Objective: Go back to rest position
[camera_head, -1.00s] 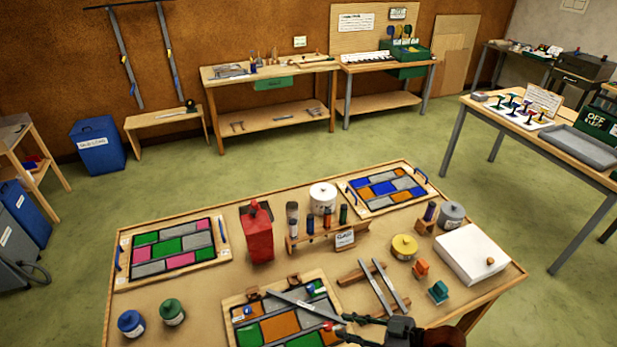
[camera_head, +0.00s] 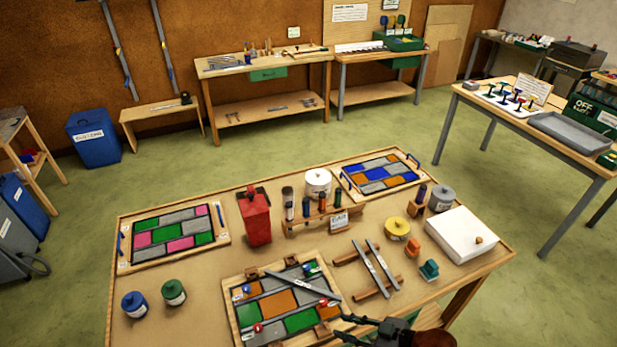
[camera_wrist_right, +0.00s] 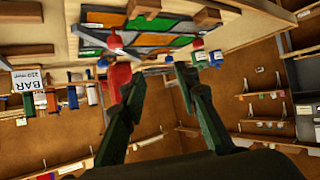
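The leaded panel (camera_head: 278,300) lies in a wooden frame at the table's front, with orange, green and grey panes. A long metal bar (camera_head: 303,284) lies slantwise across its upper part. Small red- and blue-topped pieces stand on the panel. My right gripper (camera_head: 341,327) is at the bottom edge of the head view, just off the panel's lower right corner. In the wrist view its two fingers (camera_wrist_right: 160,80) are apart with nothing held between them. The panel also shows at the top of that view (camera_wrist_right: 165,42). My left gripper is out of view.
The worktable (camera_head: 205,285) also holds two other panels (camera_head: 175,240), (camera_head: 380,180), a red can (camera_head: 255,218), a rack of bottles (camera_head: 318,215), two metal bars on wooden rests (camera_head: 372,268), a yellow jar (camera_head: 397,228) and a white box (camera_head: 461,236). Green floor lies open beyond it.

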